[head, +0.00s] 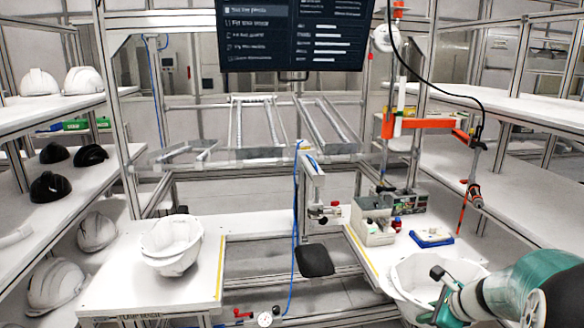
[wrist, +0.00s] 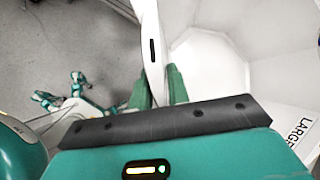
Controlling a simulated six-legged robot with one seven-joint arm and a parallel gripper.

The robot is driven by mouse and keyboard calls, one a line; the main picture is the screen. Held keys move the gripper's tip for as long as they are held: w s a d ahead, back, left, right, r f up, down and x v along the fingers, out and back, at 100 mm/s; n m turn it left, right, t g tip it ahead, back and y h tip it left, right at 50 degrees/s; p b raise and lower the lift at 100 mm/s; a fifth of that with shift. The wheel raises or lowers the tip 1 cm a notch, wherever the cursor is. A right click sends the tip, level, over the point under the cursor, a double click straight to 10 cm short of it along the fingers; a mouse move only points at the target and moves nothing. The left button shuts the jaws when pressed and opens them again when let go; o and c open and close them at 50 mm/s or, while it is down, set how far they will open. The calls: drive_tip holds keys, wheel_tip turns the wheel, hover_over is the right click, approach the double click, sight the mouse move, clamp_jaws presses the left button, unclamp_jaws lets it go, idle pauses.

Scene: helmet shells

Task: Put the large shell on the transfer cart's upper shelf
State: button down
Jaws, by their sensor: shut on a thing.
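The large shell (head: 415,272) is a white open bowl at the lower right of the head view, in front of the right bench. It fills the right of the wrist view (wrist: 215,65), inside facing the camera, with a label beginning "LARGE". My gripper (head: 434,296) is at its near edge, with the teal wrist to the right. In the wrist view the green fingers (wrist: 158,88) are shut on the shell's rim, one on each side of the wall. I cannot tell which surface, if any, is the transfer cart's upper shelf.
White nested shells (head: 172,240) sit on the left bench (head: 120,270). The right bench holds a grey bin (head: 374,228) and a blue tray (head: 432,238). A dark pad (head: 315,260) stands between benches. A hanging tool (head: 474,195) is above right. Side racks hold more helmets (head: 84,80).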

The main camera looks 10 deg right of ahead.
drive_tip(key=w+a+f+m+h, duration=0.1)
drive_tip(key=w+a+f+m, duration=0.1)
drive_tip(key=w+a+f, duration=0.7)
drive_tip(key=w+a+f+m+h, duration=0.2)
drive_tip(key=w+a+f, duration=0.25)
drive_tip(key=a, duration=0.95)
drive_tip(key=s+f, duration=0.5)
drive_tip(key=f, duration=0.2)
drive_tip(key=shift+s+t, duration=0.15)
drive_tip(key=shift+t, duration=0.15)
drive_tip(key=shift+d, duration=0.2)
